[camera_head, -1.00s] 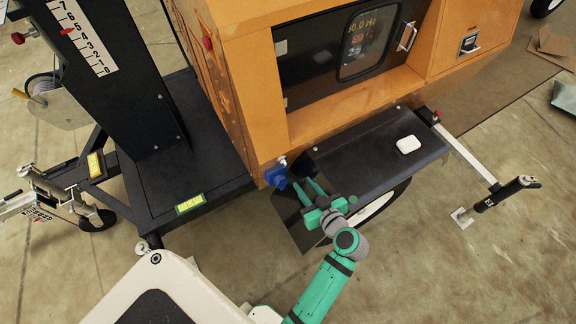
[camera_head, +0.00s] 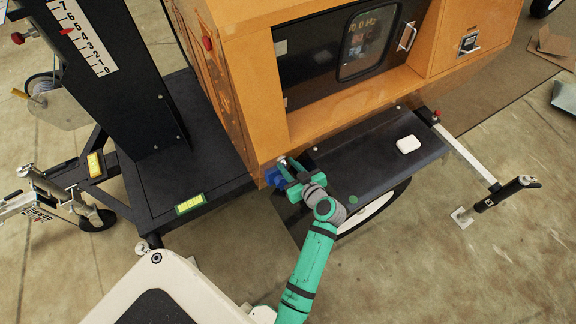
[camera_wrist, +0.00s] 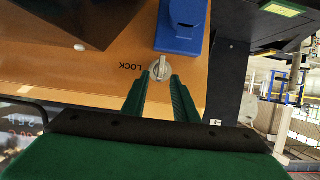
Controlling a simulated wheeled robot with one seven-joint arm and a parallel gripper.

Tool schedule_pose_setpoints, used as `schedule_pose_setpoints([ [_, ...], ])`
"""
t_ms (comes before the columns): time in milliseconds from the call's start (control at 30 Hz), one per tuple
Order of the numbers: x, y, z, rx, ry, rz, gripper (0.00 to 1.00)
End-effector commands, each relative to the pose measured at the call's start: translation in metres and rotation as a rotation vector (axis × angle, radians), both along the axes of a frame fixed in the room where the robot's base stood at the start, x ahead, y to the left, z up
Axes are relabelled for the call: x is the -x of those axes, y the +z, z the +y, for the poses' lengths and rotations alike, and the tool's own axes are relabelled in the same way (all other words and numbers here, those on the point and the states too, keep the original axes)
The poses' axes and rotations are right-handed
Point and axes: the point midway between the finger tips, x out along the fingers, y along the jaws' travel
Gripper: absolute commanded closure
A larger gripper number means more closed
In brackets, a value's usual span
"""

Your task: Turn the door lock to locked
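The door lock is a small grey-silver knob (camera_wrist: 160,68) on the orange cabinet face, seen in the wrist view, with its raised grip roughly upright in the picture. The word LOCK (camera_wrist: 131,67) is printed upside down to its left. In the head view the knob (camera_head: 282,160) sits at the cabinet's lower front corner, partly behind my gripper. My green gripper (camera_wrist: 160,84) is open, its two fingers pointing at the knob, one tip to each side. I cannot tell whether they touch it. The gripper (camera_head: 287,170) also shows in the head view.
A blue fitting (camera_wrist: 182,24) is close beside the knob on the cabinet. The black fender (camera_head: 375,150) carries a white object (camera_head: 408,144) below the cabinet door (camera_head: 345,50). The black mast (camera_head: 110,80) stands at left.

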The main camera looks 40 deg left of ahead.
Motion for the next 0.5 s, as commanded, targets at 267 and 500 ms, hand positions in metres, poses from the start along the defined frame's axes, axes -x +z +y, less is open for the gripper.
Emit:
schedule_pose_setpoints([
  [267, -0.0007, -0.0009, 0.0018, 0.000, 0.000, 0.000, 0.73],
  [500, -0.0005, -0.0009, 0.0015, 0.000, 0.000, 0.001, 1.00],
])
